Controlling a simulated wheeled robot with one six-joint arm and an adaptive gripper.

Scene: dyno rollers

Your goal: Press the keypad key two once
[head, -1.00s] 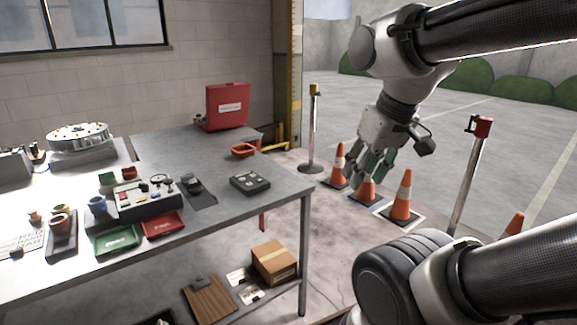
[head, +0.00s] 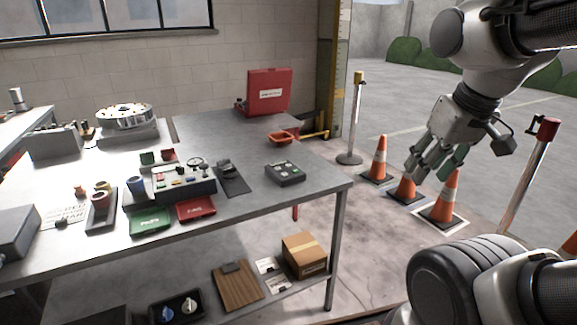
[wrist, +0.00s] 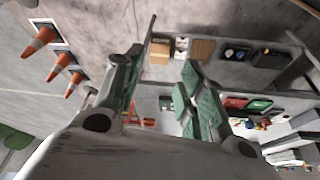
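A small dark box with several pale keys on top, which looks like the keypad (head: 285,173), lies near the right end of the grey workbench (head: 322,182). The key markings are too small to read. My gripper (head: 432,166) hangs in the air to the right of the bench, before the traffic cones in the head view and well apart from the box. In the wrist view my gripper (wrist: 160,82) shows its two green-padded fingers spread with nothing between them. A small dark box, probably the keypad (wrist: 168,103), shows there between the fingers.
A red tray (head: 283,138) and an open red case (head: 268,92) are behind the keypad. A control panel (head: 172,184), a green bin (head: 151,222) and a red bin (head: 196,208) stand left. Cones (head: 441,198) and a barrier post (head: 530,175) stand right of the bench.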

